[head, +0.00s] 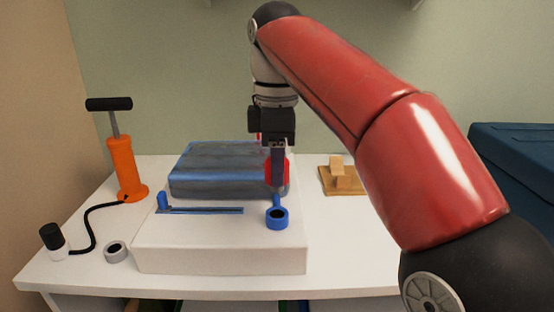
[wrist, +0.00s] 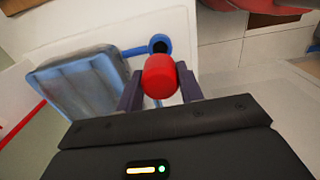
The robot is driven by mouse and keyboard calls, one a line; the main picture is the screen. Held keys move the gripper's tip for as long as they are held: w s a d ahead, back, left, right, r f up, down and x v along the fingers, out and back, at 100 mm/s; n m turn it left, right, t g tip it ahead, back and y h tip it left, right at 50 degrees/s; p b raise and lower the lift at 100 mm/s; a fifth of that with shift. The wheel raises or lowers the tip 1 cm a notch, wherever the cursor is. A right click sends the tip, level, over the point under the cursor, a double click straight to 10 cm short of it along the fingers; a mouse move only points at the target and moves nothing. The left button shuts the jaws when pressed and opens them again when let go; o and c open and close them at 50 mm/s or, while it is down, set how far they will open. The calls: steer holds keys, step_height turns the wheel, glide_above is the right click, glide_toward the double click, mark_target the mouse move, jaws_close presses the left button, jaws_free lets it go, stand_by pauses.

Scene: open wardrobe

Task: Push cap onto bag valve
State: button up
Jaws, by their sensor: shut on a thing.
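My gripper (head: 277,184) is shut on the red cap (wrist: 160,76), which sits between the two fingers in the wrist view. In the head view the cap (head: 286,172) shows as red edges behind the fingers. The bag valve (head: 277,225) is a blue ring with a dark opening, at the front of a white block. It shows just beyond the cap in the wrist view (wrist: 158,45). The cap appears apart from the valve; the exact gap is unclear. The blue-grey bag (head: 205,172) lies on the block, left of my gripper.
The white block (head: 220,257) stands on a white shelf (head: 330,250). A blue bar (head: 205,210) lies before the bag. At left are an orange pump (head: 125,168), its black hose, a black-and-white fitting (head: 53,240) and a grey ring (head: 116,251). A wooden piece (head: 340,178) stands right.

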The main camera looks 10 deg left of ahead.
mark_target(277, 189)
steer(key=shift+f+b, duration=1.1)
steer(key=shift+f, duration=0.8)
steer(key=shift+p, duration=0.9)
steer(key=shift+f+b, duration=0.85)
steer(key=shift+f, duration=0.7)
steer(key=o, duration=1.1)
steer(key=shift+o, duration=0.2)
steer(key=shift+r, duration=0.15)
step_height(277, 189, up, 8)
steer(key=p, duration=0.3)
steer(key=shift+f, duration=0.2)
